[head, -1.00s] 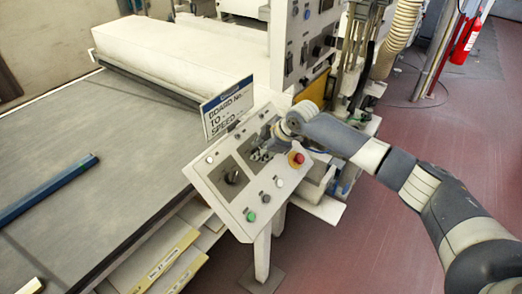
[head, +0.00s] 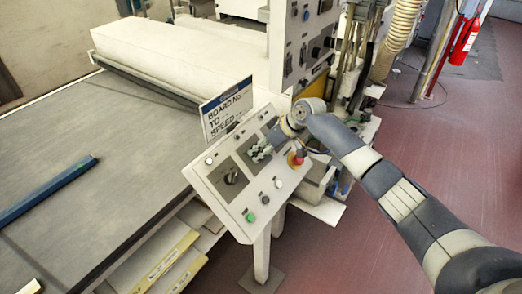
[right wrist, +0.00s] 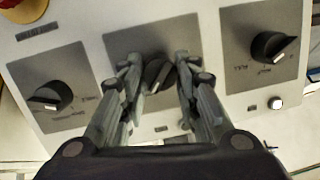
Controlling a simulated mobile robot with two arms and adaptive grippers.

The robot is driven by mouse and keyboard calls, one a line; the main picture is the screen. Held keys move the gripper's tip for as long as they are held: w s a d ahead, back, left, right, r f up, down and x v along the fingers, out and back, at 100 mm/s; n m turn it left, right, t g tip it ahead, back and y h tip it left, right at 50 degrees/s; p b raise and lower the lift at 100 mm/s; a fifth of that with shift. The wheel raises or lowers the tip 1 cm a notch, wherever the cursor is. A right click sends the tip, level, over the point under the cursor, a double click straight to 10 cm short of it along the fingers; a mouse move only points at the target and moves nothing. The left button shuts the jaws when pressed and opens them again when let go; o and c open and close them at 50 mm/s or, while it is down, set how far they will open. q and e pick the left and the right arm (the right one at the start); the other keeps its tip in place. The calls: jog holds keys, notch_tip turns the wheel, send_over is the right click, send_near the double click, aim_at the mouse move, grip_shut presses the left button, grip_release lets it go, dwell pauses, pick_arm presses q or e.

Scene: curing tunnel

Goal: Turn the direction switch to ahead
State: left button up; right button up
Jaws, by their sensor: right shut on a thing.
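A sloped control panel (head: 222,203) carries a row of black rotary switches on dark plates. My right gripper (head: 261,151) is at the middle one. In the right wrist view, my right gripper's fingers (right wrist: 157,68) are closed around the black middle switch knob (right wrist: 157,76), one on each side. Its white pointer mark faces the bottom of that view, slightly left. Its labels are not readable. The other switches are the left knob (right wrist: 52,96) and the right knob (right wrist: 272,47) in that view. My left gripper is not in view.
A red emergency button (head: 296,158) on yellow sits close beside my right gripper. A green button (head: 251,217) and a white button (right wrist: 275,103) are on the panel. A sign (head: 228,108) stands behind it. A wide grey conveyor (head: 110,150) lies at the left.

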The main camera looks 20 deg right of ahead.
jog(key=shift+m, duration=0.4)
jog(key=o, duration=1.1)
jog(key=shift+c, duration=0.2)
jog(key=shift+d+r, duration=0.1)
jog(key=v, duration=1.1)
jog(key=shift+s+d+r, duration=0.2)
jog(key=shift+d+r, duration=0.05)
